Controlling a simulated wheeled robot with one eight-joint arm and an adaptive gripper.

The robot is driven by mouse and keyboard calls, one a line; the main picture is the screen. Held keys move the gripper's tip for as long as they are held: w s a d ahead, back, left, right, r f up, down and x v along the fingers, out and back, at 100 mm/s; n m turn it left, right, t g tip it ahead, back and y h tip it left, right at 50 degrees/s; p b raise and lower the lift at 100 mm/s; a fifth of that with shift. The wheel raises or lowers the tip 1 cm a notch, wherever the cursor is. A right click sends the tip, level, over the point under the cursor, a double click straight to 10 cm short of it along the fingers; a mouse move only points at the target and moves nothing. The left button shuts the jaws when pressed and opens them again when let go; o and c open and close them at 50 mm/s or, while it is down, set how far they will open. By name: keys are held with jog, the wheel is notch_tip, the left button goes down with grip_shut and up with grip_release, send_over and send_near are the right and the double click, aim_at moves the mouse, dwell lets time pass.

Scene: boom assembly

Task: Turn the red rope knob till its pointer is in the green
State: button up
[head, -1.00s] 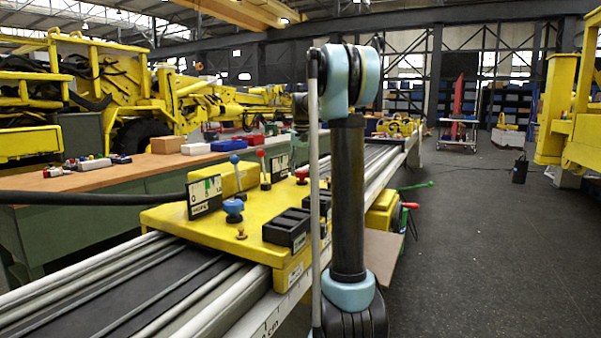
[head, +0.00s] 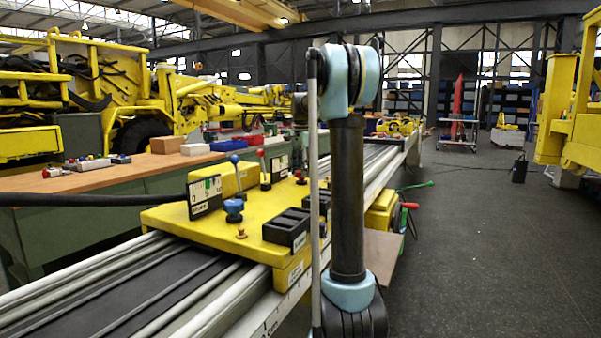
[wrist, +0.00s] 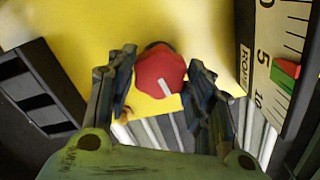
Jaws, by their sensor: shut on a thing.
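The red rope knob (wrist: 160,75) shows in the wrist view over the yellow panel, with a white mark on its face tilted down and slightly right. My gripper (wrist: 162,90) has one dark finger on each side of the knob and is shut on it. At the right, the ROPE scale (wrist: 262,70) carries the numbers 5 and 10, a green band (wrist: 281,82) and a red pointer (wrist: 288,68). The pointer lies at or over the upper part of the green band; I cannot tell exactly. In the head view my arm hides most of my gripper.
The yellow panel (head: 190,222) sits across the rails. It carries a blue knob (head: 234,207), a blue-topped lever (head: 236,172), a red-topped lever (head: 262,168) and black switch boxes (head: 286,228). A workbench (head: 95,178) stands behind.

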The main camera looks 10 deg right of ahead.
jog(key=shift+a+m, duration=0.15)
jog(key=shift+m, duration=0.45)
jog(key=o, duration=0.9)
jog(key=shift+o, duration=0.9)
notch_tip(320, 180, up, 12)
jog(key=shift+f, duration=0.1)
